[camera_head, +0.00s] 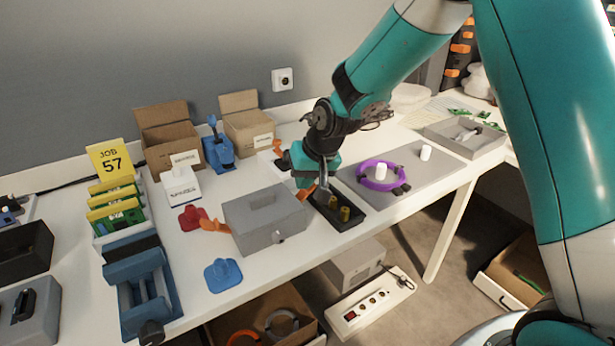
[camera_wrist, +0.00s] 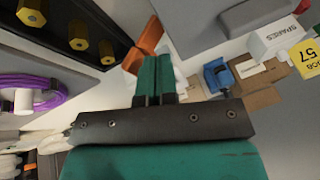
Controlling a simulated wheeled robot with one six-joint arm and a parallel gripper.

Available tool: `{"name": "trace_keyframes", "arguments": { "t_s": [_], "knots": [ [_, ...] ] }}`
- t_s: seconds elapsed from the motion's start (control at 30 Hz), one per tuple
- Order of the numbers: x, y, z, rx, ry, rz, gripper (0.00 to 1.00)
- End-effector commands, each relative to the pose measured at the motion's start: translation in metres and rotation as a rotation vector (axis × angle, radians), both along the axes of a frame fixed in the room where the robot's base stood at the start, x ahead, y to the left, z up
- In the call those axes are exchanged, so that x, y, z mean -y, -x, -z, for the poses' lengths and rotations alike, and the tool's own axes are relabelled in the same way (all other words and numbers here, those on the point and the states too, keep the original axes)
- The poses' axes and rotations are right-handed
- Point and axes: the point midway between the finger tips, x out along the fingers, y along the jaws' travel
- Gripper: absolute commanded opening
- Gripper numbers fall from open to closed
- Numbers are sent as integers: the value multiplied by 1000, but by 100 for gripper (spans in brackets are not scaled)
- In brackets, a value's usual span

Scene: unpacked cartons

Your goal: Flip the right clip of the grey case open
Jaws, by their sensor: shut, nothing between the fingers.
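The grey case (camera_head: 262,222) stands on the white table, its lid down and a handle on top. Its left orange clip (camera_head: 214,226) sticks out from the left side. Its right orange clip (camera_head: 306,192) is at the right side, partly covered by my gripper in the head view. My gripper (camera_head: 305,182) is shut and empty, pointing down beside the right clip. In the wrist view the teal fingertips (camera_wrist: 155,58) lie close to the right clip (camera_wrist: 147,38), with the case (camera_wrist: 205,18) beyond it. I cannot tell whether they touch, or the clip's exact angle.
A black tray (camera_head: 345,222) with several brass hex pieces stands close on the right of the case. A purple ring (camera_head: 366,182) lies on a grey mat farther right. Red (camera_head: 190,219) and blue (camera_head: 222,275) pieces lie left and in front.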

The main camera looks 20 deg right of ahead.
Motion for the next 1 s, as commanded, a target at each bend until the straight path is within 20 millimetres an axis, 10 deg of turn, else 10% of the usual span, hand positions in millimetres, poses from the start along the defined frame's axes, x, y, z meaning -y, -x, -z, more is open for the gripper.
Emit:
{"name": "trace_keyframes", "arguments": {
  "t_s": [0.63, 1.0],
  "knots": [
    [-9, 3, 1, 0, 2, 2, 0],
    [6, 14, -50, 0, 0, -4, 0]
  ]
}}
